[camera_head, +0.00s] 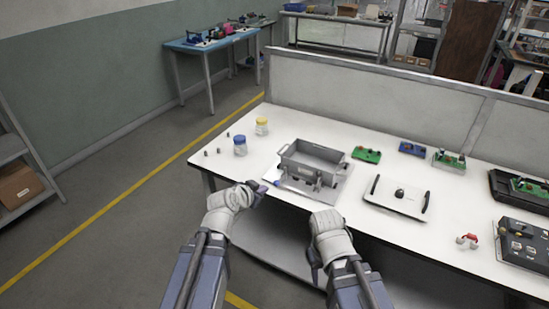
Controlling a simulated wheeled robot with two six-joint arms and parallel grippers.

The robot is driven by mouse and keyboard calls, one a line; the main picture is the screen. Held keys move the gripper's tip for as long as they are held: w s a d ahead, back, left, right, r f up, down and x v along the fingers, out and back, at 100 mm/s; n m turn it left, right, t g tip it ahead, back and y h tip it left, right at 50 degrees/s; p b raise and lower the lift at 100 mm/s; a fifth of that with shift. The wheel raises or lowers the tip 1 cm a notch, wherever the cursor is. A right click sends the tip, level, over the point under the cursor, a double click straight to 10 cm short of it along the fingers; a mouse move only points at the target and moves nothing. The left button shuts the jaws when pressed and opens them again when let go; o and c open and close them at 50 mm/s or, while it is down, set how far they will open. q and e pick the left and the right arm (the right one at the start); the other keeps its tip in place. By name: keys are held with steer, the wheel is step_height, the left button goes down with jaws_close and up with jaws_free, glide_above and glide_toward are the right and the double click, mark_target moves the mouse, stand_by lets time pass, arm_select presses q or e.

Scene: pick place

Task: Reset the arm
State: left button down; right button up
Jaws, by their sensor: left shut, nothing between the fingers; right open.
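My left gripper (258,190) is at the front edge of the white table (235,178), just left of and in front of a grey box-like fixture (313,160). It is shut and holds nothing. My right gripper (316,272) hangs in front of the table's edge, pointing down, below the fixture. It is open and empty; its fingers are small and partly hidden behind the wrist.
Left on the table stand a blue-lidded jar (240,146), a yellow-lidded jar (262,127) and several small dark parts. Right of the fixture are a white tray with black handles (396,205), green circuit boards (366,154) and a dark control box (523,248). A low partition borders the back.

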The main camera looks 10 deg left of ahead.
arm_select(q)
steer(key=s+d+f+g+p, duration=0.3)
steer(key=s+d+g+p, duration=0.2)
steer(key=s+d+g, duration=0.35)
steer(key=s+n+g+y+p, duration=0.2)
steer(key=s+g+y, duration=0.1)
steer(key=s, duration=0.9)
steer(key=shift+d+y, duration=0.3)
steer(key=shift+y, duration=0.6)
